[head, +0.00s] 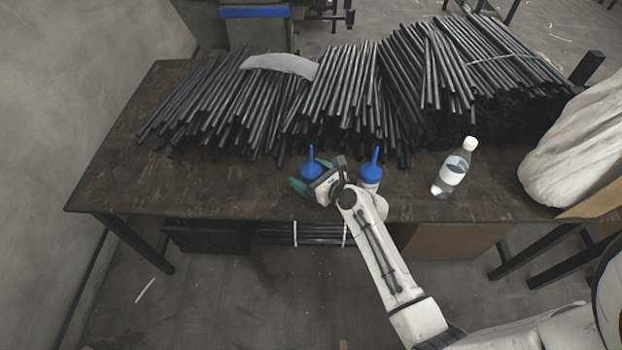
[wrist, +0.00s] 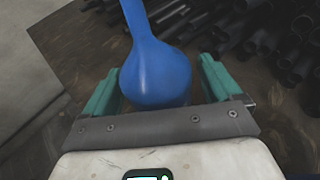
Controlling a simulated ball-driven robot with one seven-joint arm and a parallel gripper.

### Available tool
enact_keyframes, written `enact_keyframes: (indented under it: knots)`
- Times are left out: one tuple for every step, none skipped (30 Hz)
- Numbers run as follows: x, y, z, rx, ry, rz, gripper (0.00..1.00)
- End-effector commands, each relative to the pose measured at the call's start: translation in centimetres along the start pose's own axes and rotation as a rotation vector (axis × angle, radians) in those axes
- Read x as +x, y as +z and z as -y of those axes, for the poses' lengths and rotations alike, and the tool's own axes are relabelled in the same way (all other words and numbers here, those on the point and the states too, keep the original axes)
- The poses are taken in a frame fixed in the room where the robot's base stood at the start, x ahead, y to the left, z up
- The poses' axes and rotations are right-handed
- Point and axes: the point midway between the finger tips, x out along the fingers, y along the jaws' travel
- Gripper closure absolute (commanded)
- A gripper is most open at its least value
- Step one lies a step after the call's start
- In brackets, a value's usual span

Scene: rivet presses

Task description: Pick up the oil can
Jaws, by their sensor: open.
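A blue oil can (head: 311,168) with a thin upright spout stands near the table's front edge, left of a second can (head: 371,170) with a blue top and a pale body. My gripper (head: 317,176) is open at the left can, with one teal finger on its left. In the wrist view the blue can (wrist: 160,75) sits between the two open teal fingers of my gripper (wrist: 160,88). A gap shows on the right; on the left the finger is very close. The can's lower part is hidden by the gripper.
The cans stand on a dark wooden table (head: 140,180). Piles of dark rods (head: 345,95) fill its back half. A clear bottle with a white cap (head: 453,172) and a whitish sack (head: 580,150) are on the right. The table's left front is clear.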

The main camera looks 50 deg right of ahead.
Motion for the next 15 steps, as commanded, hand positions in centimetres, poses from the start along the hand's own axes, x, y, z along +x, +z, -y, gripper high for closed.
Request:
enact_keyframes:
  knots:
    - [0.58,0.04,-0.02,-0.001,0.001,0.000,0.08]
    - [0.80,-0.01,-0.05,0.000,0.002,-0.001,0.08]
    - [1.00,-0.02,-0.05,0.000,0.001,-0.001,0.08]
    - [1.11,0.00,-0.04,0.000,0.001,0.000,0.08]
    - [1.17,0.02,-0.03,-0.001,0.001,0.000,0.08]
    - [1.20,0.02,-0.02,-0.001,0.000,0.000,0.08]
    - [1.20,0.02,-0.02,-0.001,0.000,0.000,0.08]
    - [1.19,0.01,-0.03,-0.001,0.000,0.000,0.08]
    - [1.18,0.01,-0.03,-0.001,0.000,0.000,0.08]
    - [1.17,0.01,-0.03,-0.001,0.000,0.000,0.08]
    - [1.17,0.01,-0.03,-0.001,0.000,0.000,0.08]
    - [1.16,0.01,-0.04,-0.001,0.001,0.000,0.12]
    - [1.16,0.00,-0.03,-0.001,0.000,0.000,0.15]
    - [1.16,0.00,-0.03,-0.001,0.001,0.000,0.18]
    - [1.15,0.00,-0.04,-0.001,0.001,0.000,0.22]
